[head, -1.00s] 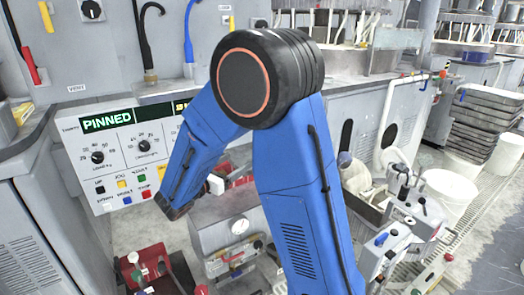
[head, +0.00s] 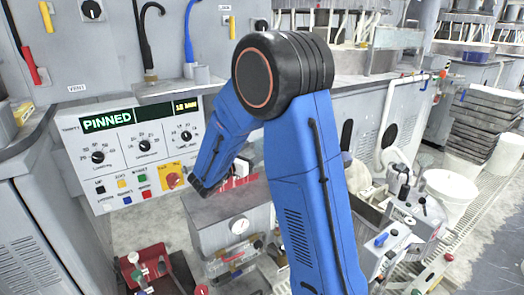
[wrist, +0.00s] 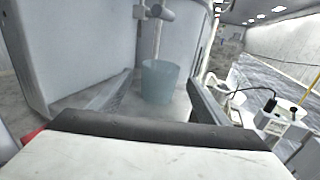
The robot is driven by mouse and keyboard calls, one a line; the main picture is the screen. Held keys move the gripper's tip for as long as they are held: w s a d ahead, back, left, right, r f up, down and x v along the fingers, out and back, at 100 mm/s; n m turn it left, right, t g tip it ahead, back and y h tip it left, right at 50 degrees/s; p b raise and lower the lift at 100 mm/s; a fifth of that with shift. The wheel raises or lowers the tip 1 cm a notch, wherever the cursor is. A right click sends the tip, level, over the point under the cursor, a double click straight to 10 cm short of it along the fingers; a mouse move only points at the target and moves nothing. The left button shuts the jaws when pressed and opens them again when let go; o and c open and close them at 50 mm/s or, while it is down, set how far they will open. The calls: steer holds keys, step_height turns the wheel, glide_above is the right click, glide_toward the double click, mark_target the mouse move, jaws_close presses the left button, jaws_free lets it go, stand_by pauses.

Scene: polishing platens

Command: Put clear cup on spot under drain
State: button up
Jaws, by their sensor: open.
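The clear cup (wrist: 160,82), bluish and see-through, stands upright on a grey surface in the wrist view. A drain pipe (wrist: 153,14) with a valve-like fitting comes down just above it; the pipe appears over or just behind the cup's mouth. My gripper (wrist: 158,96) is open, one finger to the left of the cup and one to the right. The cup shows between the fingers, but I cannot tell whether it is inside their reach or beyond the tips. Neither finger visibly touches it. In the head view my arm hides the gripper, and I cannot make out the cup there.
In the head view a control panel (head: 125,155) reads PINNED, at the left. A grey machine box (head: 225,205) with a gauge stands beside my arm. A white bucket (head: 450,195) and stacked grey trays (head: 485,125) are at right. Curved grey walls (wrist: 75,45) flank the cup.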

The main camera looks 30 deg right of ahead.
mark_target(258, 147)
steer(key=shift+x, duration=2.7)
steer(key=shift+c, duration=0.3)
steer(key=c, duration=1.2)
steer(key=shift+o, duration=0.2)
steer(key=shift+r, duration=0.1)
